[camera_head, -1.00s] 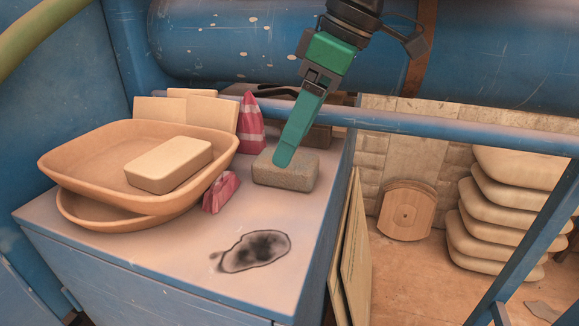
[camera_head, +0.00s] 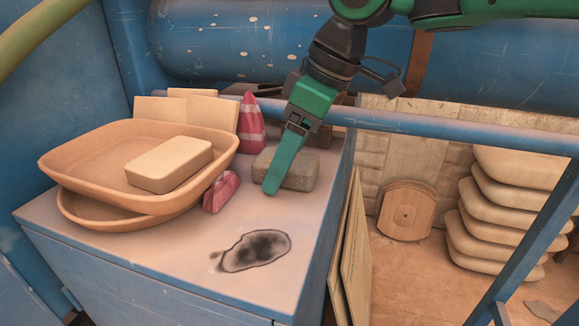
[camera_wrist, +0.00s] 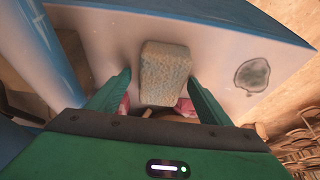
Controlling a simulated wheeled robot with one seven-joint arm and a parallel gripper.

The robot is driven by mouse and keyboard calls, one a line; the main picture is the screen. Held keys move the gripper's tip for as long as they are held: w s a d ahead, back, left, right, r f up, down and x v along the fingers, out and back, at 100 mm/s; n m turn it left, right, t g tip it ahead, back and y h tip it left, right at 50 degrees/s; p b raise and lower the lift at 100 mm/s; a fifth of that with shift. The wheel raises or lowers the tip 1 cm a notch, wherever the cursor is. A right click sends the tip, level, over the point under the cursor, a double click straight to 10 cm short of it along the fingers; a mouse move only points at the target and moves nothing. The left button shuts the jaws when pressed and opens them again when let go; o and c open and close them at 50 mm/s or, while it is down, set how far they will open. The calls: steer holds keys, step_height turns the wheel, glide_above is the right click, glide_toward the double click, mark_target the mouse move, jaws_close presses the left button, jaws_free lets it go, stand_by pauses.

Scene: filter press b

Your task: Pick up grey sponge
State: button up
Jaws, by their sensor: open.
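The grey sponge (camera_head: 300,172) lies flat on the blue cabinet's pale top, near its back right part. In the wrist view the sponge (camera_wrist: 165,73) sits between the two green fingers of my gripper (camera_wrist: 162,85), with a gap on each side. My gripper (camera_head: 272,188) is open and empty. In the head view one finger hides part of the sponge's front left side, and the other finger is hidden behind it. Nothing is gripped; the sponge rests on the surface.
A tan dish (camera_head: 75,157) with a beige block (camera_head: 168,165) stands at left. A dark stain (camera_head: 258,250) marks the cabinet top (camera_head: 180,265) in front. A blue rail (camera_head: 440,126) runs behind.

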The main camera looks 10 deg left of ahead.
steer(key=shift+f, duration=0.1)
steer(key=shift+c, duration=0.3)
steer(key=c, duration=1.2)
steer(key=shift+o, duration=0.2)
steer(key=shift+r, duration=5.1)
